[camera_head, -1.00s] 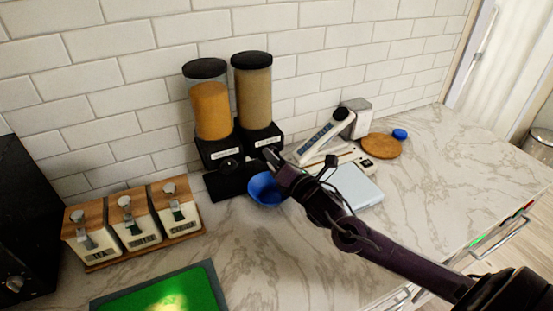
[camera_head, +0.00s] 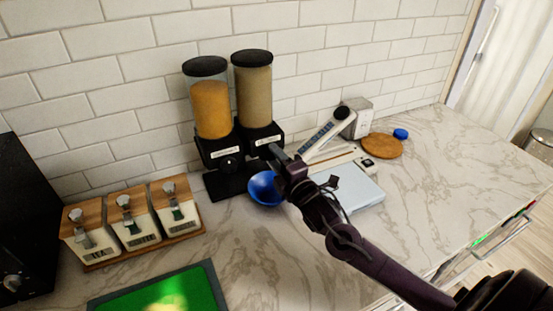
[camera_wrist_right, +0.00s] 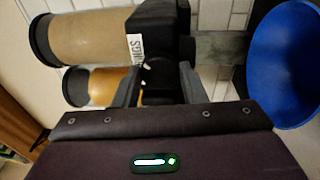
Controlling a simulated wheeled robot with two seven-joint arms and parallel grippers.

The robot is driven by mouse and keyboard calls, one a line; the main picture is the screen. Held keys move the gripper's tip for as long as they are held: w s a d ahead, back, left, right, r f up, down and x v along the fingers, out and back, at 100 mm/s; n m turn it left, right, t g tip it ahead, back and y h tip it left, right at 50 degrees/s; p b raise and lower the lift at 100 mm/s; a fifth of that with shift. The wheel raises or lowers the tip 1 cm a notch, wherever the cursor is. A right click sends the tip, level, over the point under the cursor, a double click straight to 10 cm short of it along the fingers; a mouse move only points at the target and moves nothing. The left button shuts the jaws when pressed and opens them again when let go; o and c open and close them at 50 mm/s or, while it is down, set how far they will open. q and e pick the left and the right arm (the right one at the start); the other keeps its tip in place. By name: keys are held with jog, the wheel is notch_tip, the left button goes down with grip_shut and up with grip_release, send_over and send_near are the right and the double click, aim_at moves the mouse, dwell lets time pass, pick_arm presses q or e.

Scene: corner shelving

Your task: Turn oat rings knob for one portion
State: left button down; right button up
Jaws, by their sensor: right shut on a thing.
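The oat rings dispenser is the right-hand one of two, a clear cylinder of tan contents (camera_head: 253,92) with a black lid, on a black base with a white label. In the right wrist view the tan cylinder (camera_wrist_right: 85,38) lies sideways, with a label ending in "INGS". My right gripper (camera_head: 274,151) is at the front of this base. In the wrist view its two fingers (camera_wrist_right: 158,88) are on either side of the dark knob, shut on it. The fingers and wrist hide most of the knob. My left gripper is not in view.
A blue bowl (camera_head: 265,188) stands below and left of my right wrist. The orange-filled dispenser (camera_head: 212,108) is beside it on the left. Three wood-topped canisters (camera_head: 130,222), a green-screened tablet (camera_head: 165,293) and a pale board (camera_head: 350,189) lie around.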

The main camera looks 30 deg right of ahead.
jog(key=m, duration=0.5)
jog(key=m+h, duration=0.1)
jog(key=m, duration=0.3)
jog(key=shift+a+f+m+h+p, duration=0.1)
jog(key=shift+a+m+h+p, duration=0.05)
jog(key=shift+m+h+p, duration=0.2)
jog(key=shift+m, duration=0.25)
jog(key=o, duration=1)
